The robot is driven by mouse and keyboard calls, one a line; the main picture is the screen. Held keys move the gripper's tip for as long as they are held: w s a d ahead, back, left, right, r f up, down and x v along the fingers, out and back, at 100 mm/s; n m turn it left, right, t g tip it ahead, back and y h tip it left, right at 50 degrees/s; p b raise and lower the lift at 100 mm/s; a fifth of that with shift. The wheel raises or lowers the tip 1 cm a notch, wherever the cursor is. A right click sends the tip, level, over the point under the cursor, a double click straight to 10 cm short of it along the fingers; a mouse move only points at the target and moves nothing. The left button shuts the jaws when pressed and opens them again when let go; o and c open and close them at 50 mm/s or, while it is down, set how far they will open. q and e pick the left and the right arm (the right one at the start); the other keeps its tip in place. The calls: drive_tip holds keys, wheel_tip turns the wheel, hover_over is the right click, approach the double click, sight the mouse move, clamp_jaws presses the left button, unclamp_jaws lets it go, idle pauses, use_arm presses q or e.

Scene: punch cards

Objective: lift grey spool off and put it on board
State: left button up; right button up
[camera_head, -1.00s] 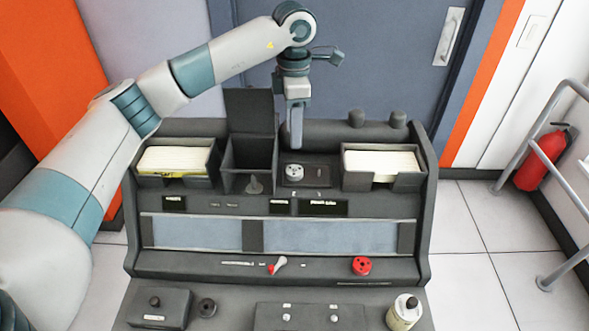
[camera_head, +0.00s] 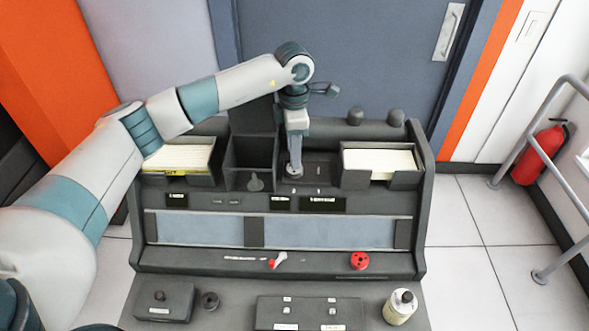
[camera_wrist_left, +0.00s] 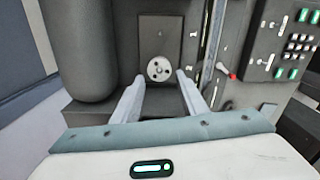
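The light grey spool (camera_wrist_left: 159,68), round with dark holes in its face, sits on a dark panel (camera_wrist_left: 182,25) of the console. In the left wrist view it lies just beyond and between the two fingertips of my left gripper (camera_wrist_left: 159,82), which is open and empty. In the head view my left gripper (camera_head: 295,160) points down over that panel and mostly hides the spool. I cannot tell for sure which surface is the board; a flat grey desk surface (camera_head: 235,311) lies in front of the console. My right gripper is not in view.
Card trays (camera_head: 192,152) (camera_head: 380,178) flank the panel, and an open dark bin (camera_head: 250,180) stands just left of it. A red knob (camera_head: 360,261) and a red-white lever (camera_head: 278,260) are on the console's lower ledge. A dark ring (camera_head: 210,301) and a cream canister (camera_head: 400,307) stand in front.

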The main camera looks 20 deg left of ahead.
sight(292, 174)
use_arm(q)
drive_tip(key=shift+s+f+p, duration=0.1)
drive_tip(key=shift+f+p, duration=0.45)
drive_tip(key=shift+p, duration=0.05)
wheel_tip(292, 174, down, 3)
drive_tip(key=shift+a+r+p, duration=0.1)
drive_tip(key=shift+a+p, duration=0.05)
drive_tip(key=shift+p, duration=0.65)
drive_tip(key=shift+f, duration=0.55)
drive_tip(key=c, duration=0.7)
